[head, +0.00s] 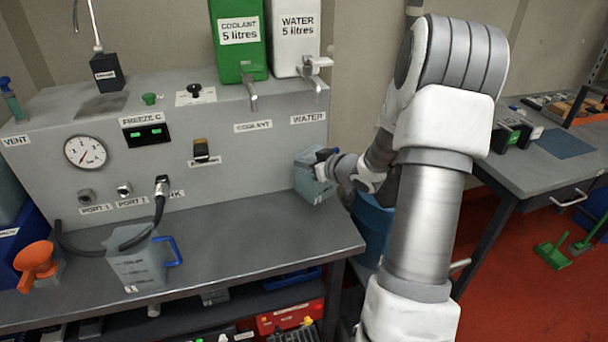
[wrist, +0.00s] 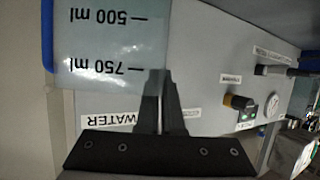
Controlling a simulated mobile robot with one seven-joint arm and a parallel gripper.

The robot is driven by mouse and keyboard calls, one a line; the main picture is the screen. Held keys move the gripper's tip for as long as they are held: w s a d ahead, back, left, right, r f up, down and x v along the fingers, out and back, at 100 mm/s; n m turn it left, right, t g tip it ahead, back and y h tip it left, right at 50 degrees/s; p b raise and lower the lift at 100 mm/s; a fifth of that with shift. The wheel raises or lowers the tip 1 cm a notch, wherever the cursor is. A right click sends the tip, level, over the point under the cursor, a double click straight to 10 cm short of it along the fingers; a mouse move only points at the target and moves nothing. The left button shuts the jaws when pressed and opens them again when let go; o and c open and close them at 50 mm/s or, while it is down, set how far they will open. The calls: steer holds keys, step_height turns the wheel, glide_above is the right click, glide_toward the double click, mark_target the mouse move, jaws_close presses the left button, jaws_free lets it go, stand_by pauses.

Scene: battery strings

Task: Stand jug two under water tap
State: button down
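A clear grey jug (head: 310,184) is upright at the bench's back right, below the WATER label and roughly under the water tap (head: 311,68). I cannot tell whether its base touches the bench. In the wrist view jug two (wrist: 110,40) appears upside down with 500 and 750 ml marks. There my gripper's fingers (wrist: 160,85) are close together over its rim, apparently pinching the wall.
The jug marked 1, with a blue handle, stands at the bench's front left, a black hose (head: 100,250) near it. The bench middle (head: 250,225) is clear.

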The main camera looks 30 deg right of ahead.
mark_target(294, 170)
steer(key=shift+f, duration=1.55)
steer(key=shift+f+b, duration=0.15)
steer(key=shift+b, duration=0.15)
steer(key=c, duration=1.1)
jaws_free()
steer(key=shift+f, duration=0.1)
steer(key=shift+o, duration=0.2)
steer(key=shift+r, duration=0.25)
steer(key=p+v, duration=0.1)
steer(key=v, duration=1.1)
